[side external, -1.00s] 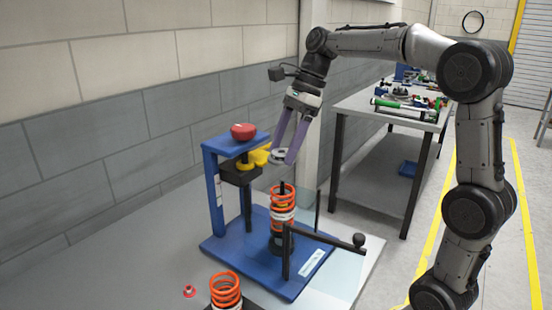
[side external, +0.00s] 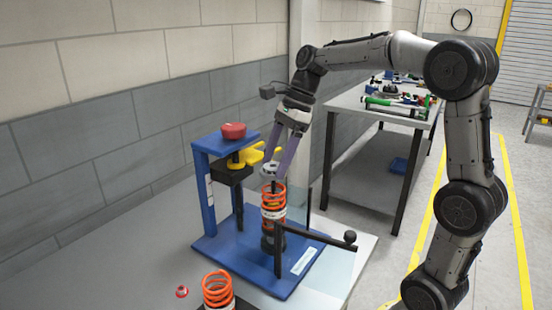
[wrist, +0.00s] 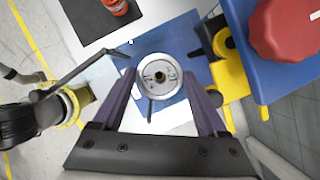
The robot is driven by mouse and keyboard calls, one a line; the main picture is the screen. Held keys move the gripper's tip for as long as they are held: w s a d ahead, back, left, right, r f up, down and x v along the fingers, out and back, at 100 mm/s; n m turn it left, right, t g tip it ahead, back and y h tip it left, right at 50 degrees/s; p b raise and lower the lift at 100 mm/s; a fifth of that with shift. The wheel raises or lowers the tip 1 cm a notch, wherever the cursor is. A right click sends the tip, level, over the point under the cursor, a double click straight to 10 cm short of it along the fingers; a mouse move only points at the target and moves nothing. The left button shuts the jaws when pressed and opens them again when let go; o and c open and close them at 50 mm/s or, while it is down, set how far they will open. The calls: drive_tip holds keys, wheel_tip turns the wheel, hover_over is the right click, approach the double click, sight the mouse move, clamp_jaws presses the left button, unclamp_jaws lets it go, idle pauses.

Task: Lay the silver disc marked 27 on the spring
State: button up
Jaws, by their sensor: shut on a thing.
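The silver disc (side external: 270,169) is held between the two purple fingertips of my gripper (side external: 277,166). The orange spring (side external: 273,203) stands upright on the blue fixture base (side external: 225,248). The disc is just above the spring's top, roughly in line with it, with a small gap and a dark rod end showing between. In the wrist view the disc hides the spring.
A blue press frame with a red knob (side external: 232,131) and yellow part (side external: 250,156) stands close left of my gripper. A clear guard with a black bar and ball knob (side external: 350,237) is in front. A second orange spring (side external: 218,289) and small red part (side external: 182,291) are nearer.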

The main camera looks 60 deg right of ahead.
idle(0.4)
drive_tip(key=shift+f, duration=1.2)
drive_tip(key=shift+f, duration=0.2)
drive_tip(key=shift+f, duration=0.3)
drive_tip(key=shift+f, duration=0.15)
idle(0.5)
drive_tip(key=o, duration=1.4)
drive_tip(key=shift+r, duration=3.5)
